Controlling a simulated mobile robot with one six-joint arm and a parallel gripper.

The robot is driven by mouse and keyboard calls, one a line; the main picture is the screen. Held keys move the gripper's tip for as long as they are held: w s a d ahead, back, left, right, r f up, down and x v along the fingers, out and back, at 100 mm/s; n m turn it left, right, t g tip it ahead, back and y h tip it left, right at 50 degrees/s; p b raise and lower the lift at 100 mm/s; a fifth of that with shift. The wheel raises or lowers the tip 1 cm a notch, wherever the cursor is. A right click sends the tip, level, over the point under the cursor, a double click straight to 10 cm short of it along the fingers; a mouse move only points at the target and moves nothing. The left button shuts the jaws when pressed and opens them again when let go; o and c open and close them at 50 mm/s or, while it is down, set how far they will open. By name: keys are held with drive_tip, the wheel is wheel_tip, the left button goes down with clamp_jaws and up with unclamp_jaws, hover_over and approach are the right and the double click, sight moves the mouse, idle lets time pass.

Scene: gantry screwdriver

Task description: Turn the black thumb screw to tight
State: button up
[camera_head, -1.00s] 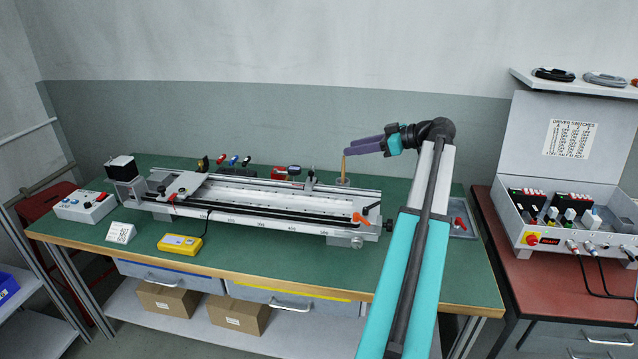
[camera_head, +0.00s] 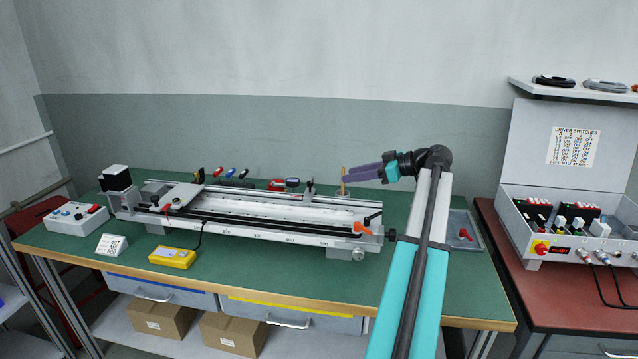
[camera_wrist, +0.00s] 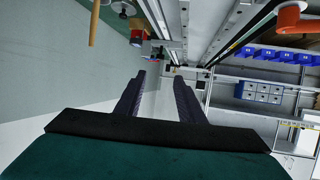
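My gripper (camera_head: 348,174) is purple-fingered, open and empty. It hangs over the bench behind the right end of the gantry rail (camera_head: 240,230), pointing left. It also shows in the wrist view (camera_wrist: 157,82), with a clear gap between the fingers. Small black parts sit at the rail's right end: a black knob (camera_head: 391,235) on the end face and a dark lever tip (camera_head: 373,217) near an orange lever (camera_head: 364,229). A black upright clamp (camera_head: 310,187) stands on the rear rail. I cannot tell which is the black thumb screw, or how tight it is.
A wooden stick (camera_head: 343,182) stands in a cup beside my fingertips; it also shows in the wrist view (camera_wrist: 94,22). A grey tray (camera_head: 460,218) lies on the bench's right. A yellow box (camera_head: 172,257) sits in front. The driver case (camera_head: 545,246) stands farther right.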

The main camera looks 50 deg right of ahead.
sight(311, 183)
drive_tip(key=x, duration=1.3)
drive_tip(key=shift+w+a+f+p, duration=0.1)
drive_tip(key=shift+w+p, duration=0.2)
drive_tip(key=shift+w, duration=0.05)
clamp_jaws()
